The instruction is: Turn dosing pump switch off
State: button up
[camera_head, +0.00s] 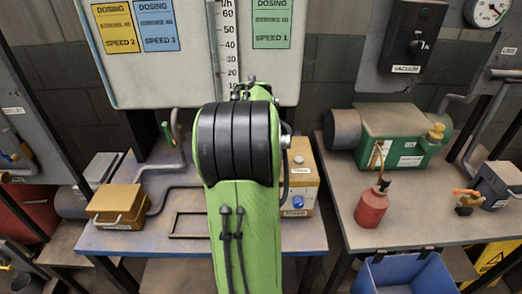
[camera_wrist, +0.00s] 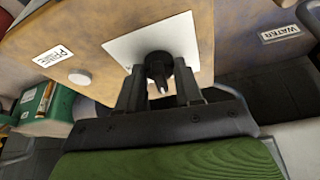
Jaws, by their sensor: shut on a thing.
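In the wrist view, a black rotary switch (camera_wrist: 158,63) with a pale pointer stands on a white square plate (camera_wrist: 188,32) on a brown-beige housing (camera_wrist: 90,40). My gripper (camera_wrist: 160,76) is shut on this switch, one finger on each side. A label reading PRIME (camera_wrist: 53,56) and a round white button (camera_wrist: 79,77) lie to its left. In the head view, my green arm hides the gripper and switch. A beige box (camera_head: 308,172) with a blue knob (camera_head: 297,201) shows partly behind the arm. I cannot read which switch position is set.
A black VACUUM switch box (camera_head: 412,35) is at upper right. A green machine (camera_head: 390,135) and red oil can (camera_head: 372,206) stand on the right table (camera_head: 420,221). A yellow-brown box (camera_head: 117,205) is on the left. A WATER label (camera_wrist: 280,34) shows in the wrist view.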

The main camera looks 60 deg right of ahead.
jog(key=shift+n+t, duration=0.3)
jog(key=shift+n, duration=0.7)
jog(key=o, duration=1)
jog(key=shift+y, duration=0.3)
jog(key=p+v, duration=0.4)
jog(key=v, duration=1.1)
jog(key=shift+s+a+r, duration=0.15)
jog(key=shift+a+r, duration=0.05)
jog(key=shift+r, duration=0.05)
